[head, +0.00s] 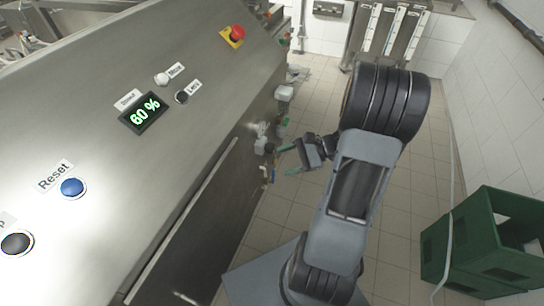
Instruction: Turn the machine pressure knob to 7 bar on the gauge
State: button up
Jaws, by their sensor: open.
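The machine (215,95) is a large grey metal cabinet filling the left of the head view. A small cluster of fittings (262,146) sticks out from its right end, with pale and dark parts. A dark round part that may be the pressure knob (270,148) is there, but it is too small to be sure. I cannot make out a gauge dial or its reading. My gripper (283,161) is open and empty, its two greenish fingers pointing left at these fittings. The fingertips are close to them; I cannot tell whether they touch.
The sloped panel carries a green 60 % display (143,113), a blue Reset button (72,187) and a red emergency stop (236,34). More fittings (284,93) stick out farther back. A green crate (485,240) stands at the right. The tiled floor (415,190) between is clear.

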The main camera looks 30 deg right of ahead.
aim_at(274, 149)
jog(key=d+f+m+t+b, duration=0.2)
jog(key=d+f+m+t, duration=0.45)
jog(key=d+t, duration=0.2)
jog(key=shift+m+h, duration=0.4)
jog(key=shift+m, duration=0.15)
jog(key=x, duration=0.9)
jog(key=p+x, duration=0.1)
jog(key=x, duration=0.3)
jog(key=shift+w+d+r, duration=0.1)
jog(key=shift+w+d, duration=0.05)
jog(key=shift+w, duration=0.3)
jog(key=shift+c, duration=0.4)
jog(key=c, duration=0.8)
jog(key=shift+c, duration=0.2)
jog(key=shift+r+p, duration=0.1)
jog(key=shift+p, duration=0.25)
